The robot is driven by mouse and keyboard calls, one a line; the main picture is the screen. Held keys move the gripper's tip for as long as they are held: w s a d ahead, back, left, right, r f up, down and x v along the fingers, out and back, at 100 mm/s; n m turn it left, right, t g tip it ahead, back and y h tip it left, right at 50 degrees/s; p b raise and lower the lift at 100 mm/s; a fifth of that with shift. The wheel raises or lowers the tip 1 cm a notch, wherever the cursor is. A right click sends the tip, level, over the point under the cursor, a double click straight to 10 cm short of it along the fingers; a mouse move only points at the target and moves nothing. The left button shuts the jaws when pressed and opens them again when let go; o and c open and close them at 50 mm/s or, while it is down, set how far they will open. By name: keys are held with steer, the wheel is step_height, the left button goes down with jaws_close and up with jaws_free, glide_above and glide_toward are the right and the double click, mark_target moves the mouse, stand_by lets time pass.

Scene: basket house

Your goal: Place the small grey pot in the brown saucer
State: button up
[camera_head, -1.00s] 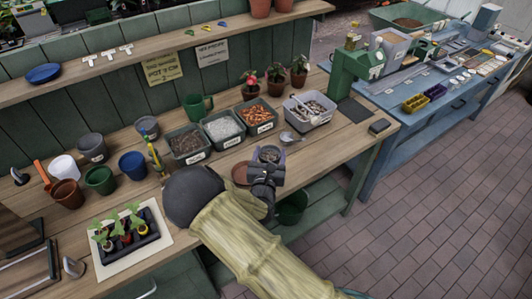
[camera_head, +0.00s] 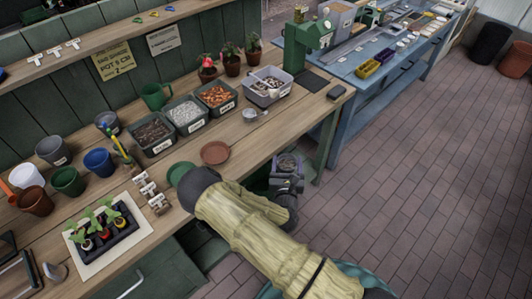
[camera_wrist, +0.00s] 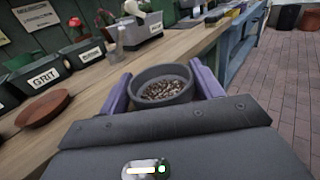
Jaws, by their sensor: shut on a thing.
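The small grey pot (camera_wrist: 163,82), filled with brown and pale grit, is between the purple fingers of my gripper (camera_wrist: 164,90) in the wrist view. My gripper (camera_head: 288,168) is shut on it and holds it upright. In the head view the pot (camera_head: 288,162) appears just off the bench's front edge, right of the brown saucer. The brown saucer (camera_head: 215,153) lies flat on the wooden bench near its front edge and looks empty. It also shows at the left of the wrist view (camera_wrist: 44,108), apart from the pot.
A green saucer (camera_head: 178,170) lies left of the brown one, partly hidden by my arm. Labelled bins (camera_head: 187,115) stand behind, with a scoop (camera_head: 250,115) to their right. A seedling tray (camera_head: 105,230) is at front left.

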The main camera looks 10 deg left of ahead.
steer(key=s+d+f, duration=0.2)
steer(key=d+f, duration=0.1)
steer(key=d, duration=0.4)
steer(key=s+d+f, duration=0.3)
steer(key=d, duration=0.4)
steer(key=shift+s+d+f+h, duration=0.15)
steer(key=shift+s+d+h, duration=0.05)
steer(key=shift+s+h, duration=0.15)
